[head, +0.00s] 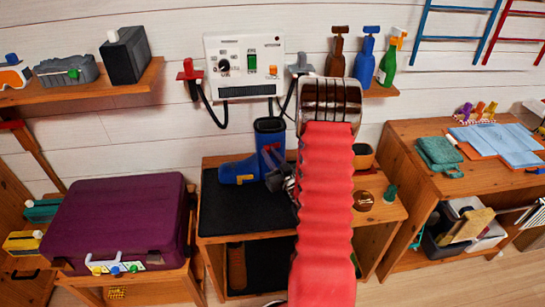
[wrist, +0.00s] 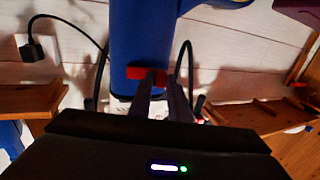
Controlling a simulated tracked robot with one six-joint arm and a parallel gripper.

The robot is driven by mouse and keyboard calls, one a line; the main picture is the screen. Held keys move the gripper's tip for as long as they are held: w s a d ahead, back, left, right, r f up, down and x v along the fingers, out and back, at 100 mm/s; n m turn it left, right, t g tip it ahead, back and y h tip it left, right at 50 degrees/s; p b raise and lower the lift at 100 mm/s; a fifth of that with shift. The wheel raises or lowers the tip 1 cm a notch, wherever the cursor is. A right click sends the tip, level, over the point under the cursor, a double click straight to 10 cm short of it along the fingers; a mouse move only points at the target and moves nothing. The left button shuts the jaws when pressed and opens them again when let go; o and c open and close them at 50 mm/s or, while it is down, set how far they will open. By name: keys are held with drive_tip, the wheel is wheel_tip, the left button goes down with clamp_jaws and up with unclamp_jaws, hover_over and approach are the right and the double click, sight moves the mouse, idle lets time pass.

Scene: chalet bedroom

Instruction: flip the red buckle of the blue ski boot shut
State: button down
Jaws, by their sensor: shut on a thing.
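The blue ski boot (head: 240,168) stands on the black mat of the middle cabinet, its toe to the left. Its blue shaft (wrist: 142,35) fills the top middle of the wrist view. The red buckle (wrist: 148,74) shows as a short red bar across the shaft. My gripper (wrist: 162,86) has its two fingers close together at the buckle and is shut on it. In the head view, my gripper (head: 281,174) is at the boot's right side, partly hidden by my red arm. The fingers cover part of the buckle, and I cannot tell how far it is turned.
A white wall panel (head: 244,65) with hanging black cables is behind the boot. The black mat (head: 228,207) is bare in front of it. A purple suitcase (head: 120,215) is to the left.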

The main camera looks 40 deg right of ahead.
drive_tip(key=shift+w+a+f, duration=0.1)
drive_tip(key=shift+w+a, duration=0.3)
drive_tip(key=shift+w, duration=0.3)
drive_tip(key=c, duration=1.7)
unclamp_jaws()
drive_tip(key=shift+s+d, duration=0.1)
drive_tip(key=shift+s, duration=0.05)
drive_tip(key=v, duration=1.3)
drive_tip(key=shift+s, duration=0.3)
